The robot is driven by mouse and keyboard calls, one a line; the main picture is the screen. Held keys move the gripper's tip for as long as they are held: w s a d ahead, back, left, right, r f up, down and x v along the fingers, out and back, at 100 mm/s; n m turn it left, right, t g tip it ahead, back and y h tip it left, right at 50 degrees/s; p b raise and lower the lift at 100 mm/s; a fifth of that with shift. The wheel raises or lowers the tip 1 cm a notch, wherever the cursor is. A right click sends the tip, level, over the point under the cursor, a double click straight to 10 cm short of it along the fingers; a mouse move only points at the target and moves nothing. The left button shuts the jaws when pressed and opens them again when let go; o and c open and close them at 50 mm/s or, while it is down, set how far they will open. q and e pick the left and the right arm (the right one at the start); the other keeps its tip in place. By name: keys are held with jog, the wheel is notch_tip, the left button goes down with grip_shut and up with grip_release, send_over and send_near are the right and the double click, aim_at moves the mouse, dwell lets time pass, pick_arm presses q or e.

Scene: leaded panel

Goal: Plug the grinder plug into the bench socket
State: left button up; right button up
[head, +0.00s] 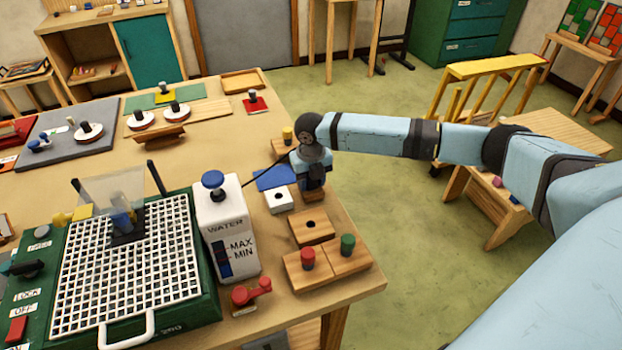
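The grinder (205,300) is a green machine with a white grid top at the lower left, beside a white water tank (230,240). A thin black cord (268,171) runs from beside the tank up to my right gripper (313,187). That gripper points down over the bench's right side, just right of a white block with a dark hole (279,199), which looks like the bench socket. The fingertips are dark and small, and I cannot tell whether they are open or shut. I cannot make out the grinder plug. My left gripper is not in view.
Wooden blocks (327,268) with red and green knobs lie at the bench's (362,290) right corner. A blue mat (272,178) lies behind the white block. A red lever piece (250,292) sits in front of the tank. A yellow rack (497,68) stands beyond my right arm.

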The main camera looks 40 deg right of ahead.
jog(key=c, duration=0.6)
jog(key=shift+r+p, duration=0.25)
jog(key=shift+p, duration=0.05)
jog(key=shift+r+p, duration=0.65)
jog(key=shift+p, duration=0.15)
dwell(0.9)
jog(key=shift+r+p, duration=0.65)
jog(key=shift+p, duration=0.2)
